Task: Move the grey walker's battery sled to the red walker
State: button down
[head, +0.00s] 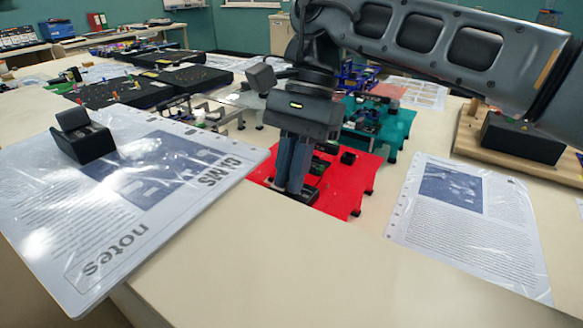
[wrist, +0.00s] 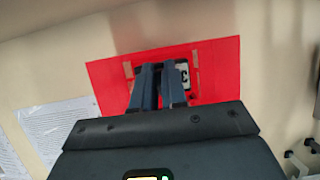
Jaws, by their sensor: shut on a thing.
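The red walker (head: 343,183) is a flat red deck with dark parts on the table, and it fills the middle of the wrist view (wrist: 112,82). My gripper (head: 292,187) points down over the deck's near left part, its fingers close together. It is shut on a dark piece, probably the battery sled, mostly hidden by the fingers; I cannot tell whether it is seated. A label with a 3 (wrist: 184,74) shows beside the fingers in the wrist view. The grey walker (head: 243,101) stands behind and left of the red one, partly hidden by my gripper.
A black block with a raised tab (head: 85,143) sits on a plastic-covered notes sheet (head: 170,200) at left. A teal walker (head: 393,128) stands behind the red one. A wooden board with a black box (head: 520,138) is at right. The front table is clear.

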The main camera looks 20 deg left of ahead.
dwell(0.4)
jog(key=c, duration=1.1)
grip_release()
jog(key=shift+r+p, duration=2)
jog(key=shift+r, duration=1.7)
